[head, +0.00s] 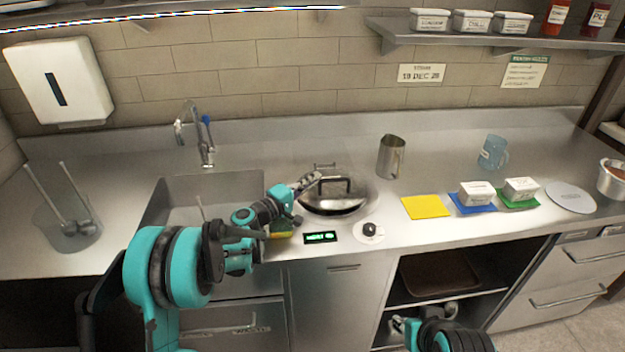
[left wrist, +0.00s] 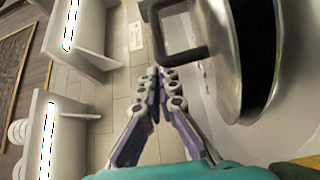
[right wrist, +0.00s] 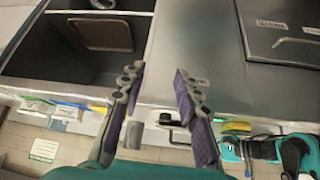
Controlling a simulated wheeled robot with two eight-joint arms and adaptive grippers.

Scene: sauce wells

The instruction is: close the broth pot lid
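The broth pot (head: 362,199) is set into the counter right of the sink. Its shiny lid (head: 318,197) has a black loop handle (head: 347,182). A dark gap shows between lid and pot rim, so the lid looks slightly raised. In the left wrist view the lid (left wrist: 222,50) and handle (left wrist: 186,54) are close, at top right. My left gripper (head: 312,179) is at the lid's left edge; its fingers (left wrist: 158,78) are together and look empty, just beside the handle. My right gripper (right wrist: 158,78) is open and empty, low before the counter; it also shows in the head view (head: 398,328).
A knob (head: 369,230) and a green display (head: 320,238) sit before the pot. A steel jug (head: 391,156) stands behind right. Yellow (head: 425,207), blue and green mats lie further right, with white tubs on two. The sink (head: 205,190) is at left.

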